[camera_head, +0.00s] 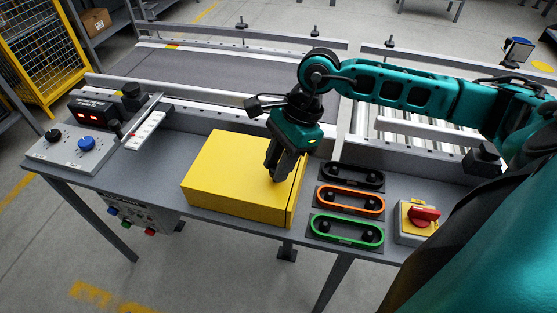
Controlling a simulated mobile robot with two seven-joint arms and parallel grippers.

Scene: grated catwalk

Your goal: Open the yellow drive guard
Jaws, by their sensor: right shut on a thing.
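The yellow drive guard (225,178) is a box-shaped cover on the grey bench, in the middle of the head view. It looks closed, with a narrow seam near its right end. My right gripper (275,176) reaches down from the right onto the guard's top near that right end. Its fingers are shut on a part of the guard, and they hide what exactly they grip. My left gripper is not in view.
A control box with knobs (75,146) stands at the left. A conveyor (205,70) runs behind.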

